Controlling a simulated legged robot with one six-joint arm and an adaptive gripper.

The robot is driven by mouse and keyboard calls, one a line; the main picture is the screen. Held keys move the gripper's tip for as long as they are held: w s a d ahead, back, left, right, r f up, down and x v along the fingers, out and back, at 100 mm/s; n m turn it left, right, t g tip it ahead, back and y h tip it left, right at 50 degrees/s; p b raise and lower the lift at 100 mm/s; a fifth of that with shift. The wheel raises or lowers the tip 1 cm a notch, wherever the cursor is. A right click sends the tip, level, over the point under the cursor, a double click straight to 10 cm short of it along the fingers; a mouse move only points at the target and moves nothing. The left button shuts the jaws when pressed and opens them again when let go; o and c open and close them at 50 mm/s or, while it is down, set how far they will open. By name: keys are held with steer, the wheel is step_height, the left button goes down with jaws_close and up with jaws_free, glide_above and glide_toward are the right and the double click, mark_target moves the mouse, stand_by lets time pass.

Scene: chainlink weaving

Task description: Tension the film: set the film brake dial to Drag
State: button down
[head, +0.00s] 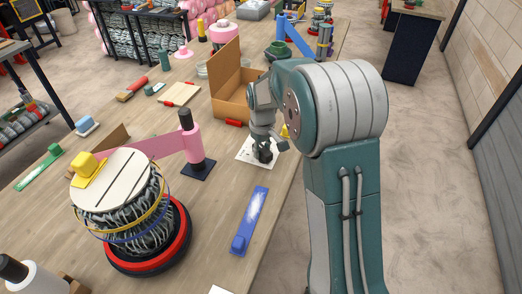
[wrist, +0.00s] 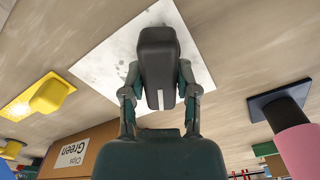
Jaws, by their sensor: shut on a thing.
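A white plate (head: 244,157) lies on the bench near its right edge, and it fills the middle of the wrist view (wrist: 104,62). On it is a dark grey elongated dial knob (wrist: 158,50) with a white mark at its near end. My gripper (wrist: 160,92) is shut on this knob, one finger on each side. In the head view my gripper (head: 264,148) hides most of the knob. The plate's markings are faint grey smudges that I cannot read. Pink film (head: 150,150) stretches from a pink roll (head: 191,142) on a dark-based post to a wire bundle.
The wire bundle (head: 125,215) stands on a red and black ring at the front left. A blue tool (head: 249,220) lies in front of the plate. An open cardboard box (head: 230,103) stands behind it. A yellow block (wrist: 45,97) sits beside the plate.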

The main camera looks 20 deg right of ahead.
mark_target(263, 147)
steer(key=m, duration=0.5)
steer(key=shift+s+d+f+m, duration=0.1)
steer(key=shift+d+f+m, duration=0.05)
steer(key=shift+d+m, duration=0.2)
steer(key=shift+m, duration=0.25)
steer(key=shift+c, duration=1.8)
jaws_free()
steer(key=shift+a, duration=0.1)
steer(key=shift+r, duration=0.2)
steer(key=shift+r, duration=0.3)
step_height(263, 147, up, 11)
steer(key=shift+r, duration=0.1)
